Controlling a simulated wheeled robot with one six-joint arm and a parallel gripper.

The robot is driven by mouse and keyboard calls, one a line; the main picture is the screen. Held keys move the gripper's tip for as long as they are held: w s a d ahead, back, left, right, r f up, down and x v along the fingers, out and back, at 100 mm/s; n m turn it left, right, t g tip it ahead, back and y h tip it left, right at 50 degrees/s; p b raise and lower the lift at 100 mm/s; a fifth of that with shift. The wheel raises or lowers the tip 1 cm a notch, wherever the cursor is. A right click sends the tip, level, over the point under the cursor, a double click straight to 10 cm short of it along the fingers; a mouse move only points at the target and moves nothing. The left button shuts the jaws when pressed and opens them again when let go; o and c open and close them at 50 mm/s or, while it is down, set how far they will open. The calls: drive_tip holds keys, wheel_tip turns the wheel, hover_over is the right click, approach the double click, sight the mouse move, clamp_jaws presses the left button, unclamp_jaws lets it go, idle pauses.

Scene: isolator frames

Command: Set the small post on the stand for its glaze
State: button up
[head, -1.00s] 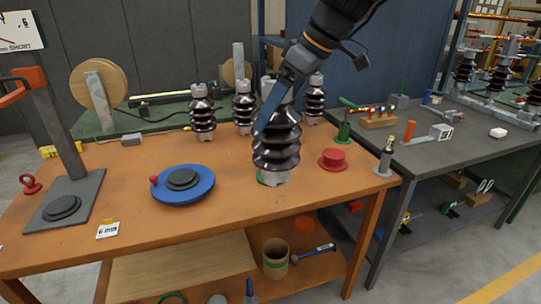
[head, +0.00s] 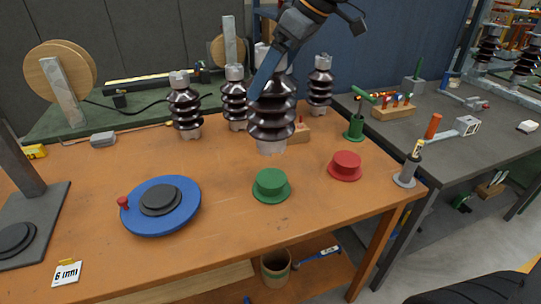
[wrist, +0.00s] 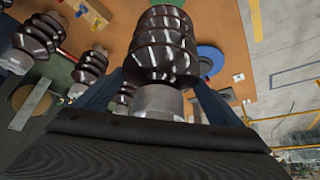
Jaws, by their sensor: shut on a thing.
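My gripper (head: 272,74) is shut on the grey top cap of a dark brown ribbed post (head: 271,112). The post hangs upright, its pale lower end seemingly above the bench behind the green stand. In the wrist view, the held post (wrist: 163,45) fills the space between the fingers. A green round stand (head: 271,186) and a red round stand (head: 345,165) sit empty on the bench. Three similar brown posts, left (head: 185,108), middle (head: 235,100) and right (head: 320,85), stand at the back. Their relative sizes are hard to judge.
A blue turntable (head: 190,215) with a dark centre disc and red knob lies on the orange bench (head: 225,255) at left. A grey-based gauge (head: 404,178) stands at the right corner, a green-based fixture (head: 354,128) behind it. A wooden block is partly hidden behind the held post.

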sight(272, 117)
drive_tip(key=shift+w, duration=0.2)
drive_tip(key=shift+f+p, duration=1)
drive_tip(key=shift+f, duration=3.95)
drive_tip(key=o, duration=1.8)
drive_tip(key=shift+s+f, duration=0.15)
drive_tip(key=shift+o, duration=0.2)
